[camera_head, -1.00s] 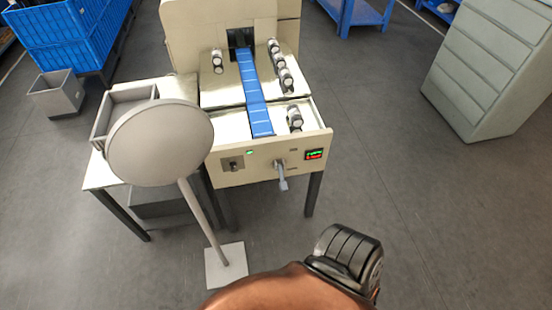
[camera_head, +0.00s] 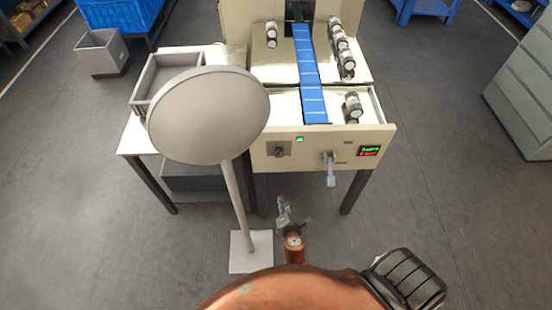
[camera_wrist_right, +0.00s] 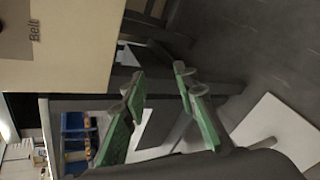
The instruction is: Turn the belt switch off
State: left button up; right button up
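The machine's cream front panel (camera_head: 350,140) faces me in the head view. A small dark switch knob (camera_head: 279,151) sits on a grey plate at its left, below a lit green lamp (camera_head: 299,139). My left gripper is not in view.
A grey lever handle (camera_head: 330,170) and a lit display (camera_head: 370,150) are farther right on the panel. A round grey disc (camera_head: 208,115) on a pole stands at the left, near my right gripper. The blue belt (camera_head: 309,75) runs on top.

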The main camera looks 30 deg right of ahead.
aim_at(279, 154)
jog(key=w+r+n+t+h+b, duration=0.1)
jog(key=w+r+n+t+h, duration=0.1)
jog(key=r, duration=0.8)
jog(key=w+r+n+t+h+b, duration=0.1)
jog(key=w+r+n+t+h, duration=0.15)
jog(key=r, duration=0.65)
jog(key=shift+g+y, duration=0.25)
jog(key=shift+y, duration=0.1)
jog(key=x, duration=0.6)
jog(key=shift+w+d+r, duration=0.15)
jog(key=shift+d+r, duration=0.1)
jog(key=shift+d, duration=0.05)
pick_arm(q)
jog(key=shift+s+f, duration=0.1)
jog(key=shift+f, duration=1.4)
pick_arm(e)
jog(key=shift+w+d, duration=0.4)
jog(key=shift+w, duration=0.2)
jog(key=shift+c, duration=0.3)
grip_shut()
